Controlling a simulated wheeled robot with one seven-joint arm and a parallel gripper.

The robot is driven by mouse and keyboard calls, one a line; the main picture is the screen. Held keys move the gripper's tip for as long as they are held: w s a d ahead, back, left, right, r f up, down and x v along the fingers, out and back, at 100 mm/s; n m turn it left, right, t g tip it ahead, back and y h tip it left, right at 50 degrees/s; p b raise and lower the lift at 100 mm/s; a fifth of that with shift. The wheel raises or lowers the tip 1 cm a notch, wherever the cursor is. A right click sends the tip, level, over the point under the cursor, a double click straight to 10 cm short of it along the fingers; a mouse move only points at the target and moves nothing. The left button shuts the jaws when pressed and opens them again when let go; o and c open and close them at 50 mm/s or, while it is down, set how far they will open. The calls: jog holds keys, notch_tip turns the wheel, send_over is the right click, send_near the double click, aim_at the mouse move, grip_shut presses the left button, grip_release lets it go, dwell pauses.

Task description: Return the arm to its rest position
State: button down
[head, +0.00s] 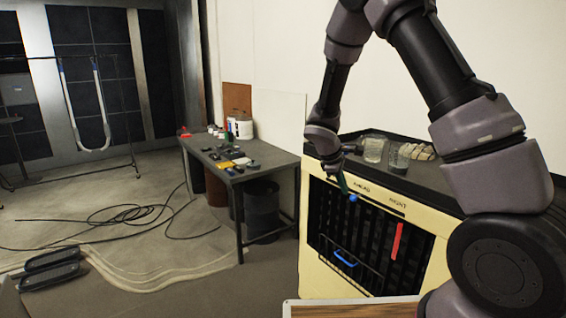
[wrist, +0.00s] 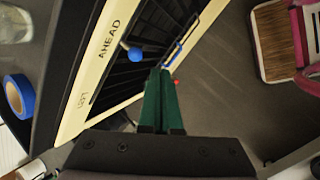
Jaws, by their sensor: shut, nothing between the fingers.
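My gripper (wrist: 160,92) has its green fingers closed together, with nothing between them. In the head view my gripper (head: 345,190) hangs from my arm at the front upper edge of the yellow cabinet (head: 313,240), close to a blue ball-shaped knob (head: 353,197). In the wrist view the blue knob (wrist: 135,55) is just left of the fingertips. I cannot tell whether they touch. My arm is extended out over the cabinet, bent high and reaching down.
The cabinet front has a dark slotted panel, a blue handle (head: 346,258) and a red strip (head: 397,241). Glasses (head: 374,150) stand on its top. A blue tape roll (wrist: 19,96) lies there too. A cluttered table (head: 262,158) stands left; cables (head: 130,215) lie on the floor.

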jog(key=s+d+r+m+y, duration=0.25)
jog(key=s+r+m, duration=0.3)
jog(key=r, duration=0.45)
jog(key=s+d+r+m+y, duration=0.1)
jog(key=s+d+r+m, duration=0.25)
jog(key=s+r, duration=0.45)
jog(key=s+r+m+t+y, duration=0.3)
jog(key=s+r+m, duration=0.5)
jog(key=s+r, duration=0.4)
jog(key=shift+s+a+t, duration=0.4)
jog(key=shift+s+t, duration=0.2)
jog(key=shift+s, duration=0.05)
jog(key=shift+r, duration=0.1)
